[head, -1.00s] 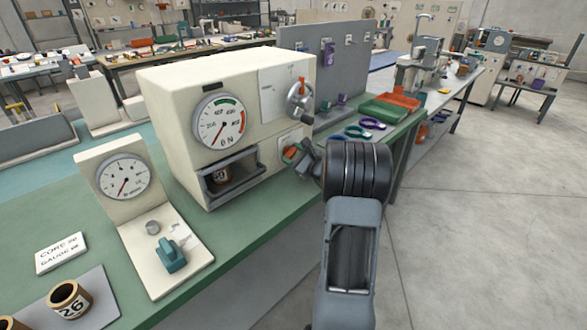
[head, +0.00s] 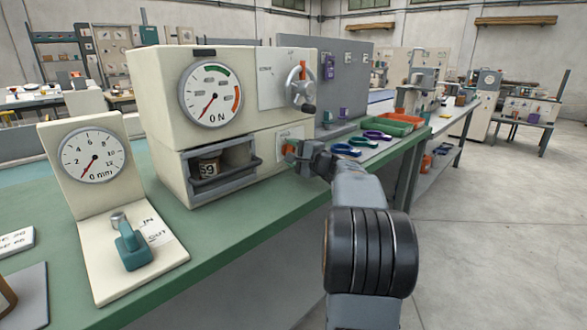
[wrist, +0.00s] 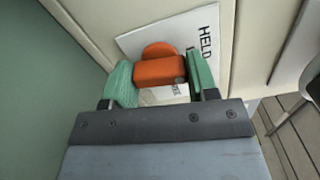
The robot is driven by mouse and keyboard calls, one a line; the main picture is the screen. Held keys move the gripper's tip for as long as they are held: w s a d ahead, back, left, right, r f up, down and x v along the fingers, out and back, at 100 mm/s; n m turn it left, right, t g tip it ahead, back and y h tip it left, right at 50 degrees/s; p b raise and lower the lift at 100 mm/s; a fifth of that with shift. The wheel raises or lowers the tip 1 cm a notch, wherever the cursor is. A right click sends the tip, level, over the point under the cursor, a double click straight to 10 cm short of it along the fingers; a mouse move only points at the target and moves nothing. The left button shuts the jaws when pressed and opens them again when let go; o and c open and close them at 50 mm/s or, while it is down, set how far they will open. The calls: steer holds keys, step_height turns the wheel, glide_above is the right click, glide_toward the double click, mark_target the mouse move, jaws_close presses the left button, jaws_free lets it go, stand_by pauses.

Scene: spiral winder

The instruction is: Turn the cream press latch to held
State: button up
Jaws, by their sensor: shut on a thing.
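The cream press (head: 165,105) stands on the green bench, with a round force dial (head: 210,94) whose needle points near 0 N. Its orange latch (wrist: 160,69) sits on a white label plate (wrist: 205,25) low on the press's right part. The word HELD shows on the plate; other lettering is partly hidden. My gripper (wrist: 161,80) has green fingers on either side of the orange latch and is shut on it. In the head view my gripper (head: 290,152) is small and partly hidden by my arm.
A crank wheel (head: 300,86) projects above the latch. A cream gauge stand (head: 85,150) with a teal lever (head: 133,247) stands left. Purple and blue rings (head: 346,149) and trays lie right of my gripper.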

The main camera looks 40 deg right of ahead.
steer(key=shift+f+n+b, duration=0.15)
steer(key=shift+n+b, duration=0.65)
steer(key=shift+b, duration=0.35)
steer(key=o, duration=0.9)
steer(key=shift+s, duration=0.1)
steer(key=s, duration=0.4)
steer(key=s+d, duration=0.1)
steer(key=s, duration=0.4)
steer(key=s+d+p, duration=0.1)
steer(key=s, duration=0.3)
steer(key=shift+s+d, duration=0.2)
steer(key=shift+d, duration=0.05)
